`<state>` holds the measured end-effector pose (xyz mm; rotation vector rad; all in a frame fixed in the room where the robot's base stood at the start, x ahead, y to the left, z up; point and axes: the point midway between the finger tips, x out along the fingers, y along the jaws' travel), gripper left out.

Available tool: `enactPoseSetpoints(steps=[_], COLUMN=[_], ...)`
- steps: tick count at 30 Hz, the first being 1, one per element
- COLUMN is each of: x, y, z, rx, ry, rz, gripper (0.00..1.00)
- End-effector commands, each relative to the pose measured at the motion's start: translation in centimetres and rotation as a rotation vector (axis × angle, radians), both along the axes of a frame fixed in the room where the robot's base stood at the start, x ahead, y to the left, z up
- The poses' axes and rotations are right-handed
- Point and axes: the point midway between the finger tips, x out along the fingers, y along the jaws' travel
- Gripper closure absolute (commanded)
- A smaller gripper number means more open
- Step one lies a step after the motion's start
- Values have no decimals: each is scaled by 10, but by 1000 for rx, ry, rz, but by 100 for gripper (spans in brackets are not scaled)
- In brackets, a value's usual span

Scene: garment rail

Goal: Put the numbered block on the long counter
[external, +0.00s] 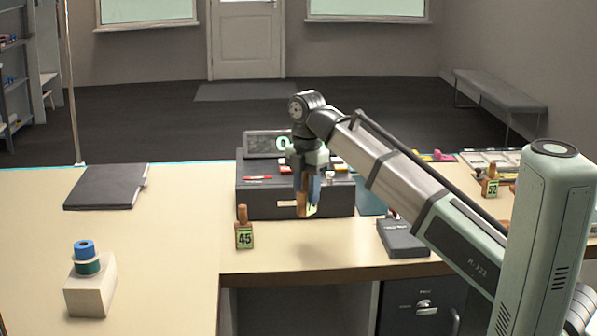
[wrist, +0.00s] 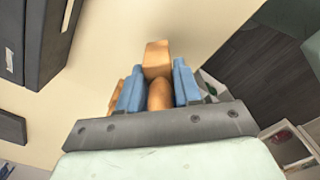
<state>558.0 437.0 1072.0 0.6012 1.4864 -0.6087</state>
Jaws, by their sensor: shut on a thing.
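My gripper (external: 307,192) is above the cream counter (external: 290,262), in front of the dark cash-register-like box. Its blue fingers are shut on a wooden block (external: 306,210), held off the surface. In the wrist view the block (wrist: 157,58) shows an orange-brown wooden end and a rounded knob between the fingers; no number on it is visible. Another wooden block (external: 244,237), marked 45, stands on the counter left of my gripper. A third block (external: 490,187), marked 53, stands at the far right.
The dark box (external: 268,202) is close behind my gripper. A grey card-terminal-like device (external: 402,238) lies to the right. A dark folder (external: 107,187) and a pale block (external: 91,288) with blue and green rolls are on the left counter section (external: 165,245), which has wide free room.

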Motion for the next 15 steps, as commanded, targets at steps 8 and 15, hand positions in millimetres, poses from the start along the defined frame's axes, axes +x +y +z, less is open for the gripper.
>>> enactPoseSetpoints(steps=[8,15], x=[-50,-99], y=[80,146], z=[0,0], rx=[0,0], ry=[0,0], rz=[136,249], gripper=[100,100])
